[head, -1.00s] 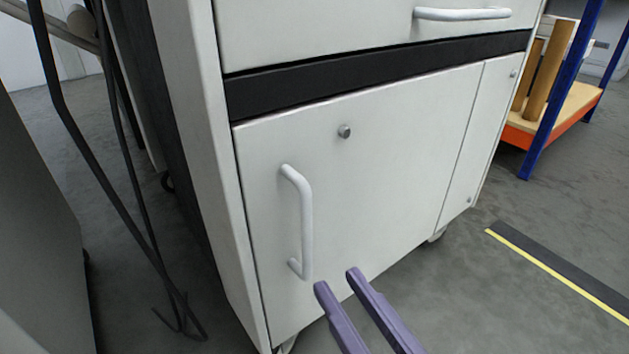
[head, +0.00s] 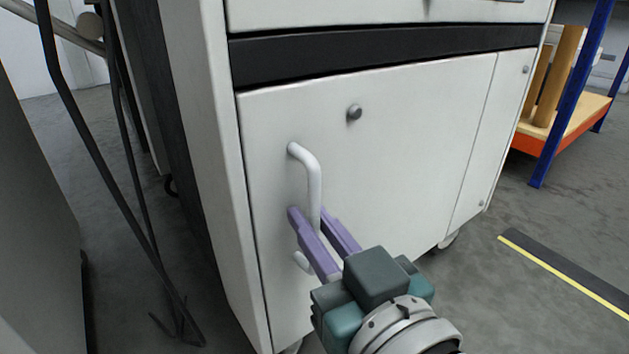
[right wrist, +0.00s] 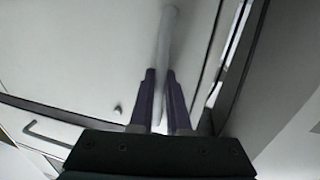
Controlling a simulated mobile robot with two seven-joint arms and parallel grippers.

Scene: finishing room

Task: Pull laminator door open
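The laminator door (head: 400,150) is a white panel low on a white cabinet. It looks shut, flush with the frame around it. A white vertical bar handle (head: 314,178) sits near its left edge, and it also shows in the right wrist view (right wrist: 166,45). My right gripper (head: 309,212) has its purple fingers on either side of the handle's lower part. In the right wrist view the fingers (right wrist: 160,72) straddle the bar; they look open, and contact is not clear. The fingers hide part of the handle's lower end. My left gripper is not in view.
A round knob or lock (head: 354,112) sits above the handle. A black band (head: 390,54) crosses above the door. A blue-and-orange rack (head: 562,125) stands at the right. Grey floor lies before it, with a yellow-edged strip (head: 565,270).

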